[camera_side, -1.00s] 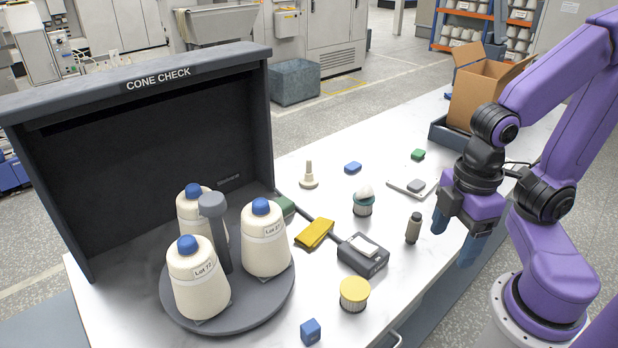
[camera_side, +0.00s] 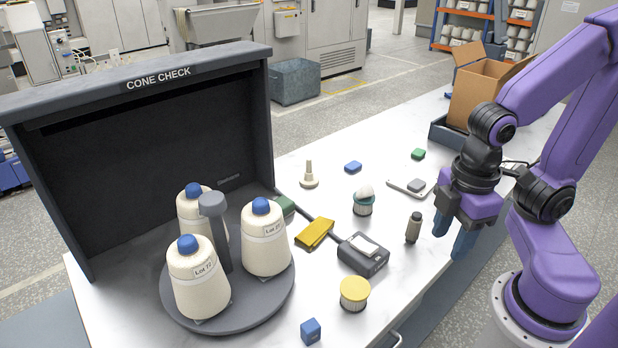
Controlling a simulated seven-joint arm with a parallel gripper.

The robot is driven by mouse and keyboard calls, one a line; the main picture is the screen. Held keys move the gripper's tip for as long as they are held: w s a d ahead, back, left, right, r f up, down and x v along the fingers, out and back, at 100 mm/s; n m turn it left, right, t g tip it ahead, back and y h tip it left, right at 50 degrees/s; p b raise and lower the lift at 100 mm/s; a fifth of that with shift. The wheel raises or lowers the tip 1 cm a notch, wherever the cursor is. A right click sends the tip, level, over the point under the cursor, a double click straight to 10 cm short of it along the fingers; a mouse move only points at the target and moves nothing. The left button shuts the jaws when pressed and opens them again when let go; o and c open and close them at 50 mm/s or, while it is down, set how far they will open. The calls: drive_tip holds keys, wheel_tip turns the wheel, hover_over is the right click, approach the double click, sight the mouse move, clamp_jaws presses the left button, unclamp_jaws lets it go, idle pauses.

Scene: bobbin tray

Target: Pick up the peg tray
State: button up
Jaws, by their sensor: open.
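The peg tray (camera_side: 240,322) is a round dark grey tray on the left of the white table, in front of the dark booth. A grey post with a thick rounded top (camera_side: 213,206) stands up from its middle. Three cream cones with blue tops stand around the post: one at the front (camera_side: 198,285), one on the right (camera_side: 265,245) and one at the back left (camera_side: 188,212), partly hidden. My gripper (camera_side: 452,240) has blue fingers pointing down. It is open and empty over the table's right edge, far from the tray.
The dark booth marked CONE CHECK (camera_side: 150,150) has a roof and back wall close around the tray. Between tray and gripper lie a yellow cloth (camera_side: 315,233), a dark box (camera_side: 362,254), a yellow-lidded jar (camera_side: 354,290), a dark bottle (camera_side: 413,228) and a blue block (camera_side: 311,331).

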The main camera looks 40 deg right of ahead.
drive_tip(key=w+f+n+t+h, duration=0.1)
drive_tip(key=w+n+t+h, duration=0.15)
drive_tip(key=w, duration=0.95)
drive_tip(key=n+t+h, duration=0.5)
drive_tip(key=n+h, duration=0.4)
drive_tip(key=n, duration=0.1)
approach(308, 165)
drive_tip(key=shift+w+d+f, duration=0.4)
drive_tip(key=shift+d+f, duration=0.1)
drive_tip(key=x, duration=0.5)
drive_tip(key=shift+w+d+f, duration=0.1)
drive_tip(key=shift+w+d, duration=0.05)
drive_tip(key=shift+d, duration=0.05)
drive_tip(key=shift+x, duration=2.85)
drive_tip(key=shift+d, duration=0.15)
drive_tip(key=shift+c, duration=0.3)
drive_tip(key=shift+r, duration=0.25)
clamp_jaws()
